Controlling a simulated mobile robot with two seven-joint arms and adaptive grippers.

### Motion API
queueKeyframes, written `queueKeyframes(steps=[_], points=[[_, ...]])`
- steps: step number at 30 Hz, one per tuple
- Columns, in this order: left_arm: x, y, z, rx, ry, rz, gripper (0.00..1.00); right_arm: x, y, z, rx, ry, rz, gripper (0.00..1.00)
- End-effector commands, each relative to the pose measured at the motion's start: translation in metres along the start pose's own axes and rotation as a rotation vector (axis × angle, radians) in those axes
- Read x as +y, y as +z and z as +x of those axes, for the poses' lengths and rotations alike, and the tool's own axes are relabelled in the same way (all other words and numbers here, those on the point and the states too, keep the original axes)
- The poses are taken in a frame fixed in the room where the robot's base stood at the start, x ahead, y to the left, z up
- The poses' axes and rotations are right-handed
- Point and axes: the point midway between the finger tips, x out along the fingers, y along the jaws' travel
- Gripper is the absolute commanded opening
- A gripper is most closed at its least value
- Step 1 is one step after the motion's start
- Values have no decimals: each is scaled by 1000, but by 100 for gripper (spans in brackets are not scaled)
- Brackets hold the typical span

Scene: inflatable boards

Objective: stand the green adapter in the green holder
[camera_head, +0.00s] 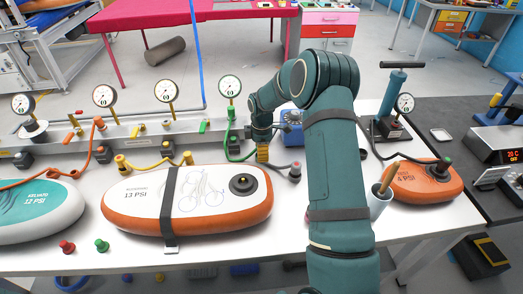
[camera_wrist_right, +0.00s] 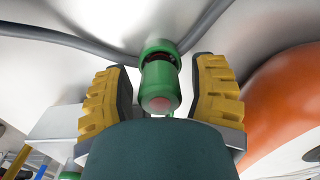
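My right gripper (camera_head: 263,156) points down over the white table, between the gauge rail and the white-and-orange board. In the right wrist view, its two yellow-padded fingers (camera_wrist_right: 161,92) are spread on either side of a green cylindrical piece (camera_wrist_right: 160,85), apparently the green adapter, with a visible gap on each side. A green collar (camera_wrist_right: 158,47) with a dark inside sits at its far end; I cannot tell whether this is the holder. In the head view, a green hose (camera_head: 229,147) loops from the gauge rail towards the gripper, which hides its end. My left gripper is out of view.
The white-and-orange board (camera_head: 150,196) lies just in front of the gripper, under a dark strap. Gauges line the rail (camera_head: 130,128) behind. A grey hose fitting (camera_head: 295,171) lies to the right. A cup (camera_head: 379,201), hand pump (camera_head: 391,110) and orange board (camera_head: 425,182) are farther right.

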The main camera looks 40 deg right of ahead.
Motion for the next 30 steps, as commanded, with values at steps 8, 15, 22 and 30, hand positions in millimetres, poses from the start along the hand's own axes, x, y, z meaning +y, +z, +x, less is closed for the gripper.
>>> queueKeyframes(steps=[8, 15, 22, 30], points=[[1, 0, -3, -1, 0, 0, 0, 0, 0, -10, 0, 1, 0, 58], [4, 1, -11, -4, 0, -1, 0, 1, 0, -56, 1, 4, 0, 58], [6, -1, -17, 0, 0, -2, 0, 0, 0, -100, 1, 4, 0, 58], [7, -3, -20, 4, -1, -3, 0, 0, 0, -122, 0, 0, 0, 58]])
